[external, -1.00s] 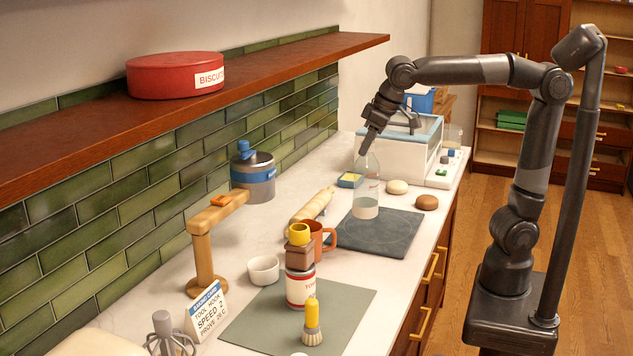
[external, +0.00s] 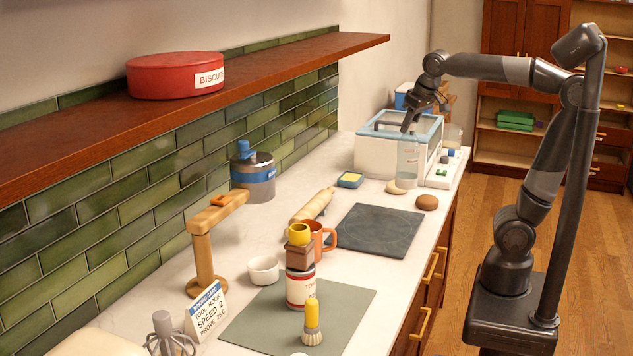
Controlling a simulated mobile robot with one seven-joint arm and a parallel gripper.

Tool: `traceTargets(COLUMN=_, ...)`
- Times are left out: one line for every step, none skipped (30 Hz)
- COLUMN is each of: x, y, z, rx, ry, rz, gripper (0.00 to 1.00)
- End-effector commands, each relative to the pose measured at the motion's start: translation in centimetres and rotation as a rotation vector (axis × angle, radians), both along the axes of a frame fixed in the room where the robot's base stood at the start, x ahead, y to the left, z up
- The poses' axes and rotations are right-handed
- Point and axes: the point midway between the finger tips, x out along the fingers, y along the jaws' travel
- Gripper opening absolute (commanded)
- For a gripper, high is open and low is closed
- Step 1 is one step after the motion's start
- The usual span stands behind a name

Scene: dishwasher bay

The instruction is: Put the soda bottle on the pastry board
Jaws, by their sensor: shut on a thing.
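The soda bottle (external: 407,174) is clear, with pale liquid in its lower part. My gripper (external: 407,129) is shut on its top and holds it upright, in front of the blue-and-white glass-lidded case. Its base appears near the pale bun; whether it touches the counter is hard to tell. The dark grey board with faint ring marks (external: 374,231), which looks like the pastry board, lies flat on the counter, in front of and left of the bottle. Its top is bare.
A pale bun (external: 394,187), a brown bun (external: 427,202) and a small blue dish (external: 350,180) lie behind the board. The glass-lidded case (external: 382,157) stands close behind the bottle. A rolling pin (external: 314,205) and orange mug (external: 318,240) are left of the board.

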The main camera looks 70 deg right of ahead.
Motion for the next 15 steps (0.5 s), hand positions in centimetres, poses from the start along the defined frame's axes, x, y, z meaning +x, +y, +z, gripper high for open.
traceTargets(x=0.3, y=0.5, z=-0.4, rx=-0.001, ry=0.002, rz=0.004, gripper=0.00)
traceTargets(x=0.6, y=0.9, z=-0.6, rx=0.000, ry=0.002, rz=0.003, gripper=0.00)
traceTargets(x=0.9, y=1.4, z=-1.0, rx=-0.001, ry=0.002, rz=0.004, gripper=0.00)
traceTargets(x=1.2, y=1.9, z=-1.3, rx=-0.001, ry=0.002, rz=0.005, gripper=0.00)
traceTargets(x=1.5, y=2.3, z=-1.7, rx=-0.001, ry=0.003, rz=0.005, gripper=0.00)
traceTargets(x=1.9, y=2.9, z=-2.1, rx=-0.002, ry=0.003, rz=0.006, gripper=0.00)
traceTargets(x=2.2, y=3.4, z=-2.4, rx=-0.001, ry=0.002, rz=0.005, gripper=0.00)
traceTargets(x=2.5, y=3.9, z=-2.8, rx=-0.002, ry=0.004, rz=0.006, gripper=0.00)
traceTargets(x=3.0, y=4.6, z=-3.3, rx=-0.002, ry=0.003, rz=0.005, gripper=0.00)
traceTargets(x=3.4, y=5.1, z=-3.7, rx=-0.003, ry=0.004, rz=0.006, gripper=0.00)
traceTargets(x=3.7, y=5.7, z=-4.1, rx=-0.002, ry=0.005, rz=0.005, gripper=0.00)
traceTargets(x=4.2, y=6.4, z=-4.6, rx=-0.003, ry=0.004, rz=0.006, gripper=0.00)
traceTargets(x=4.5, y=6.9, z=-4.9, rx=-0.002, ry=0.003, rz=0.006, gripper=0.00)
traceTargets(x=4.8, y=7.3, z=-5.2, rx=-0.001, ry=0.004, rz=0.006, gripper=0.00)
traceTargets(x=5.2, y=7.8, z=-5.6, rx=-0.001, ry=0.002, rz=0.005, gripper=0.00)
